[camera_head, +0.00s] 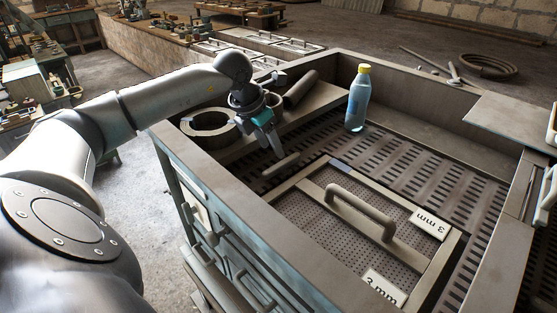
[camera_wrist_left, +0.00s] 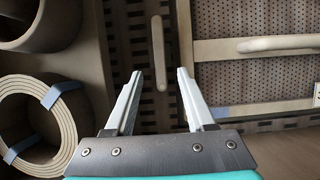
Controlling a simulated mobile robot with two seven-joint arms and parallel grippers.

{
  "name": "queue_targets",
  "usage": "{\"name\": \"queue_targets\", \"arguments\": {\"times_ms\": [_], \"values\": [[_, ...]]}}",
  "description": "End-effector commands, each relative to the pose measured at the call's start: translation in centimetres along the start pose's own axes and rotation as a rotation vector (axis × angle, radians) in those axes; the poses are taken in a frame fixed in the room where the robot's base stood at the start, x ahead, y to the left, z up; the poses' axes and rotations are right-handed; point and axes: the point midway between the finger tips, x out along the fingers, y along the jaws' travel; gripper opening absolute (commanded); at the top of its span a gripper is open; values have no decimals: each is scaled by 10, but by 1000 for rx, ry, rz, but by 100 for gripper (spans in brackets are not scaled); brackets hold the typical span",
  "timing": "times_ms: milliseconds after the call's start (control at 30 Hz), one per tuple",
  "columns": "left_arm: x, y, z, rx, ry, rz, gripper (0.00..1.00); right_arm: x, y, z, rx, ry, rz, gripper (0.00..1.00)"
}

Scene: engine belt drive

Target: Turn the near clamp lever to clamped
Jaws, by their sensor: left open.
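A short grey bar with rounded ends (camera_head: 281,166), which looks like the near clamp lever, lies over the slotted floor of the box bench, left of the framed mesh panel (camera_head: 300,217). In the left wrist view the bar (camera_wrist_left: 156,50) runs lengthwise, between and beyond my fingertips. My left gripper (camera_head: 273,141) is open and empty, pointing down just above and behind the bar, apparently not touching it. The bar's pivot and any clamp marking cannot be made out. My right gripper is not seen.
The mesh panel has a raised handle (camera_head: 360,212) and "3 mm" labels. A blue bottle with a yellow cap (camera_head: 357,100) stands behind. A thick ring (camera_head: 207,124) and a dark cylinder (camera_head: 300,90) lie on the left ledge. The bench's raised walls surround the slotted floor.

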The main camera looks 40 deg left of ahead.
Motion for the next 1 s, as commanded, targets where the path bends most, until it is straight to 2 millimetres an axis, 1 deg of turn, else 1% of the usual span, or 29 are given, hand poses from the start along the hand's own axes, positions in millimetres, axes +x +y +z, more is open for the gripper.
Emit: {"name": "queue_targets", "arguments": {"times_ms": [33, 100, 200, 300, 400, 500, 767, 867, 1000], "values": [[12, -1, 0, -4, 0, -5, 55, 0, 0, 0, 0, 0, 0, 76], [27, -1, 0, -2, 1, -4, 55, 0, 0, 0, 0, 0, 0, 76], [44, -1, 0, -3, -1, -4, 55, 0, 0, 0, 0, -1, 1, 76], [58, -1, 0, -2, -1, -3, 55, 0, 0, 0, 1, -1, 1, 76], [66, 0, 1, -2, -3, -2, 55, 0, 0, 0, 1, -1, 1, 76], [70, 0, 1, -1, -3, 0, 55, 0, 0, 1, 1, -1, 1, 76], [71, 0, 1, -1, -3, 0, 55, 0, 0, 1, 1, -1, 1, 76], [71, 0, 1, -1, -3, 0, 46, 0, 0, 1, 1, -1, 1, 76], [71, 0, 1, -1, -3, 0, 30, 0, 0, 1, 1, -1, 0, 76]]}}
